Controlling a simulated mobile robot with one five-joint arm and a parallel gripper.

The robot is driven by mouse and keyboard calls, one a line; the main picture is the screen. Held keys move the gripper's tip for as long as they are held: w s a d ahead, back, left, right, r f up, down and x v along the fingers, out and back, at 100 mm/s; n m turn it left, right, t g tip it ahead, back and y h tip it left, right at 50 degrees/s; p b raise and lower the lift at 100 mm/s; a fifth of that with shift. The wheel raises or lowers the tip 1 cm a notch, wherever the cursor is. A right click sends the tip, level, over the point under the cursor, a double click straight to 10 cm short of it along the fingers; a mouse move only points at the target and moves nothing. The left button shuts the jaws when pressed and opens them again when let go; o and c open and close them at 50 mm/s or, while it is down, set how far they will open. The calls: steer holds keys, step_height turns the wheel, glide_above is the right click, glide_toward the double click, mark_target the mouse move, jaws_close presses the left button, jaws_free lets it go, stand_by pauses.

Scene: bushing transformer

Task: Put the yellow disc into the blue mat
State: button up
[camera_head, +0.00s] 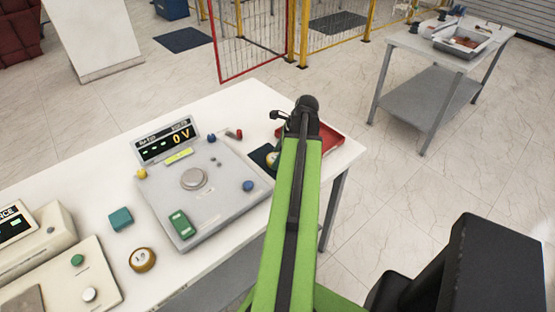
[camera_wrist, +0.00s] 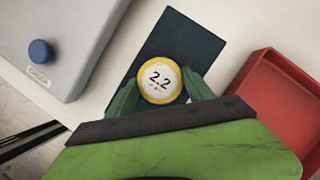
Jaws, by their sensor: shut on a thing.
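The yellow disc (camera_wrist: 159,80), a round piece with a yellow rim and a white face marked 2.2, is between the green fingers of my gripper (camera_wrist: 160,88) in the wrist view. The fingers are shut on its sides. The dark blue mat (camera_wrist: 180,38) lies flat on the white table behind and beneath the disc. I cannot tell whether the disc touches the mat or hangs just above it. In the head view my arm hides most of the gripper; a bit of the disc (camera_head: 271,158) and the mat (camera_head: 259,154) show left of the arm.
A red tray (camera_wrist: 270,110) stands right of the mat. A grey test device (camera_head: 205,200) with a 0 V display stands to the left.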

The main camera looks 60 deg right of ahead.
steer(key=shift+w+f, duration=0.1)
steer(key=shift+f, duration=0.1)
steer(key=o, duration=1.7)
steer(key=shift+r, duration=0.1)
steer(key=shift+c, duration=0.2)
steer(key=shift+r, duration=0.1)
steer(key=p+v, duration=1.1)
steer(key=v, duration=0.1)
